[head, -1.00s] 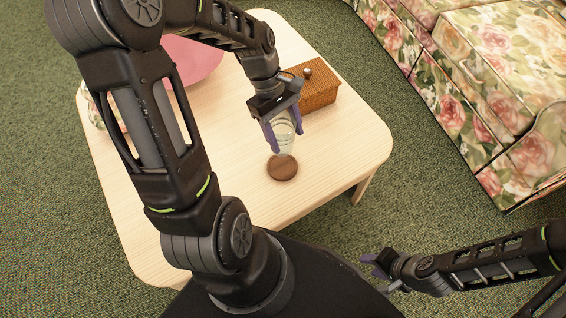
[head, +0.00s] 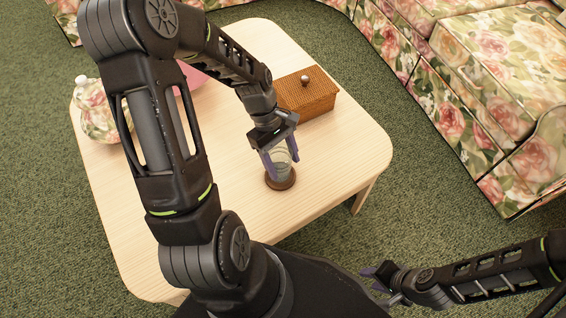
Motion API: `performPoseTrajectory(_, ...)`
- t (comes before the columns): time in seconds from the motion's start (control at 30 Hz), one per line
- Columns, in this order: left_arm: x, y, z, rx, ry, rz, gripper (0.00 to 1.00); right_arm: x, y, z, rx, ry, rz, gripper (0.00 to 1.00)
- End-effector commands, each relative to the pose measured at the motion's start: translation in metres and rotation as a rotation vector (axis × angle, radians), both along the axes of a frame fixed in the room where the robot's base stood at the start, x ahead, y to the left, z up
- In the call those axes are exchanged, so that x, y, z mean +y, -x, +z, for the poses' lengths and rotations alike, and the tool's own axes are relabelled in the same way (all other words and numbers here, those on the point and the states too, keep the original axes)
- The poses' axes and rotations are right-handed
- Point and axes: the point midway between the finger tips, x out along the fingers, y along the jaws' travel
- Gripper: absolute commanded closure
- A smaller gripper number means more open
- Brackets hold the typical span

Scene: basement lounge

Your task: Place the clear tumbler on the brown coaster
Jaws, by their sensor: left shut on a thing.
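The clear tumbler (head: 281,169) is between the purple fingers of my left gripper (head: 280,160), which is shut on it. The tumbler looks upright. Its base overlaps the round brown coaster (head: 286,185) on the light wood table. I cannot tell whether its base touches the coaster. Part of the coaster is hidden behind the tumbler and the fingers. My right gripper (head: 378,279) is at the lower right, off the table and away from the tumbler. Its purple fingers look apart with nothing between them.
A brown wicker box (head: 308,96) with a knob stands just behind my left gripper. A floral jar (head: 97,112) and a partly hidden pink object (head: 193,78) are on the left. The table's (head: 340,150) right side is bare. A floral sofa (head: 500,90) stands right.

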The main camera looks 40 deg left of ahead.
Motion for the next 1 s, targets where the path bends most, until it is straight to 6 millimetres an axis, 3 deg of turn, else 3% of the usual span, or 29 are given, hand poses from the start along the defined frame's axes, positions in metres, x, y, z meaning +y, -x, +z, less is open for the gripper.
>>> performPoseTrajectory(0.43,-0.0002,-0.0005,-0.0084,-0.001,-0.001,-0.001,0.89,-0.0009,-0.0011,-0.0036,-0.002,0.001,-0.003,0.64)
performPoseTrajectory(0.47,-0.0001,-0.0005,-0.0074,-0.001,-0.001,-0.001,0.37,-0.0009,-0.0011,-0.0027,-0.002,0.001,-0.003,0.64)
performPoseTrajectory(0.7,-0.0001,-0.0004,-0.0071,-0.001,-0.001,-0.001,0.18,-0.0009,-0.0011,-0.0025,-0.002,0.001,-0.003,0.64)
performPoseTrajectory(1.0,0.0,-0.0003,-0.0049,-0.001,-0.001,-0.001,0.18,-0.0008,-0.0009,-0.0012,-0.001,0.001,-0.002,0.64)
